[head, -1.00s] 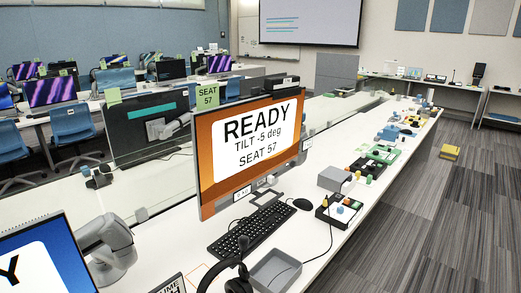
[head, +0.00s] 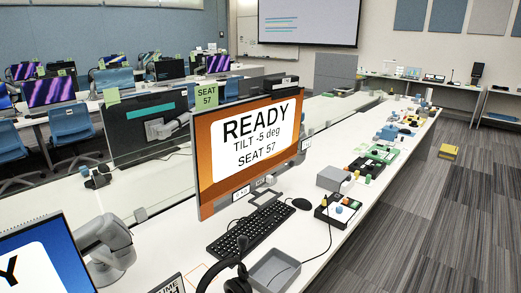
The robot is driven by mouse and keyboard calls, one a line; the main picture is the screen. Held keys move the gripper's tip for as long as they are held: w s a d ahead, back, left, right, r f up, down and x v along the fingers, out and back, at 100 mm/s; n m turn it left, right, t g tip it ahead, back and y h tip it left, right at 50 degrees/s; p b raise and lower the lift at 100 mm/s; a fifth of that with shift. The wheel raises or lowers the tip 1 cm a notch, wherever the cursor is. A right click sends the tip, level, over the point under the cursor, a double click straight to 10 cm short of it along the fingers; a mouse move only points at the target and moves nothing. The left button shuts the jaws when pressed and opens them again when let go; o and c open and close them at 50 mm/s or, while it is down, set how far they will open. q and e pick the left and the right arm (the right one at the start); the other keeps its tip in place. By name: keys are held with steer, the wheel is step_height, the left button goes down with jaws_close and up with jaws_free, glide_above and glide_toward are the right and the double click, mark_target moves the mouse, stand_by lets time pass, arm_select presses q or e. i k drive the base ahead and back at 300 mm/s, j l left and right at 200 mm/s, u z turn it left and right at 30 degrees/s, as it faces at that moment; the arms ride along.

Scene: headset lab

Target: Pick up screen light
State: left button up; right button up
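A dark bar-shaped object (head: 281,84) shows at the top edge of the orange monitor (head: 205,170); I cannot tell whether it is the screen light. The monitor stands upright on the long white desk and reads "READY, TILT -5 deg, SEAT 57". A green "SEAT 57" note (head: 207,95) shows at its upper left. No other thing is clearly a screen light. Neither of my grippers is in view.
A black keyboard (head: 250,228), a mouse (head: 301,204), a headset (head: 238,272) and a grey tray (head: 273,270) lie in front of the monitor. A grey box (head: 334,178) and a black button box (head: 338,211) are to the right. Open carpeted floor (head: 430,220) lies beyond the desk's right edge.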

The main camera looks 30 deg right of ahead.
mark_target(281, 87)
steer(key=i+l+u, duration=0.35)
steer(key=l, duration=2.55)
steer(key=i+l+u, duration=0.1)
steer(key=l+u, duration=0.25)
steer(key=l, duration=2.6)
